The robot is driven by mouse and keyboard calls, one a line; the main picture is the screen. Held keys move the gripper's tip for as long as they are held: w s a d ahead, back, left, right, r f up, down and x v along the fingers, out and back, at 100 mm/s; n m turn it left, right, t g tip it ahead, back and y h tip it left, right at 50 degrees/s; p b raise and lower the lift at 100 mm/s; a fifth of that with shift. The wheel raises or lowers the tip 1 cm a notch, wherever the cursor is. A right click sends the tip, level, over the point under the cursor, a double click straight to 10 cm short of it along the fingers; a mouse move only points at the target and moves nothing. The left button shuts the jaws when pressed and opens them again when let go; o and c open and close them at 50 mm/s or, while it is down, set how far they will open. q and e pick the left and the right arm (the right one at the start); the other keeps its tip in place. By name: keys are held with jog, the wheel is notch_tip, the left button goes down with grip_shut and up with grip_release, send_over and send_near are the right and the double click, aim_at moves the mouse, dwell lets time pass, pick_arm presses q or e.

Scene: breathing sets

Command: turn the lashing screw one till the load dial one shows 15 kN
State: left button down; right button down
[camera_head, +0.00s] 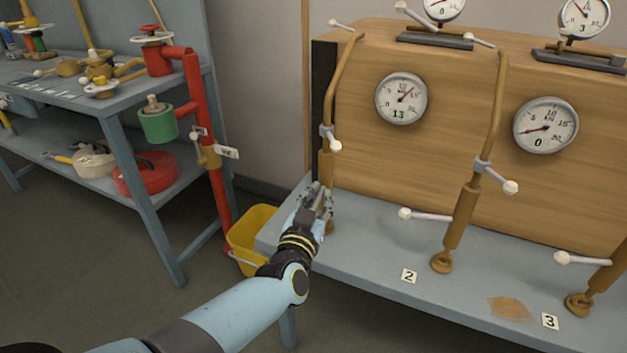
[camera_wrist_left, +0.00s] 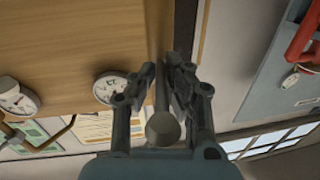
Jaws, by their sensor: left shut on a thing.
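Lashing screw one (camera_head: 328,172) is the leftmost brown turnbuckle, standing upright at the left end of the grey bench. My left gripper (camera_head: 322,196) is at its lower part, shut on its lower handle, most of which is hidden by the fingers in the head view. In the left wrist view, the pale ball end of the handle (camera_wrist_left: 163,128) sits between the two grey fingers (camera_wrist_left: 162,85). Load dial one (camera_head: 401,98), round and white on the wooden load, shows 13, with its needle pointing up and right. My right gripper is not in view.
Screw two (camera_head: 459,218) stands right of screw one, its ball-ended lever (camera_head: 425,215) sticking out leftward. Its dial (camera_head: 545,127) shows 0. A yellow bucket (camera_head: 247,232) and a red pipe stand (camera_head: 201,130) are left of the bench. A partly visible third screw (camera_head: 602,280) stands at right.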

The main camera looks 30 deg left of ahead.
aim_at(326, 157)
pick_arm(q)
jog(key=shift+w+d+n+g+y+p, duration=0.1)
jog(key=shift+d+n+g+y+p, duration=0.15)
jog(key=shift+n+y, duration=0.4)
jog(key=shift+w+d+n+g+y+p, duration=0.1)
jog(key=shift+d+n+g+y+p, duration=0.2)
jog(key=shift+y, duration=0.55)
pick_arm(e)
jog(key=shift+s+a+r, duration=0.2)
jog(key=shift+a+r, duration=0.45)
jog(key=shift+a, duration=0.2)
pick_arm(q)
jog(key=shift+a, duration=0.15)
jog(key=c, duration=1.4)
grip_release()
jog(key=shift+f, duration=0.1)
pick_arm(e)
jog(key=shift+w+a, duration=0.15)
pick_arm(q)
notch_tip(326, 157, up, 10)
jog(key=shift+w+r, duration=0.1)
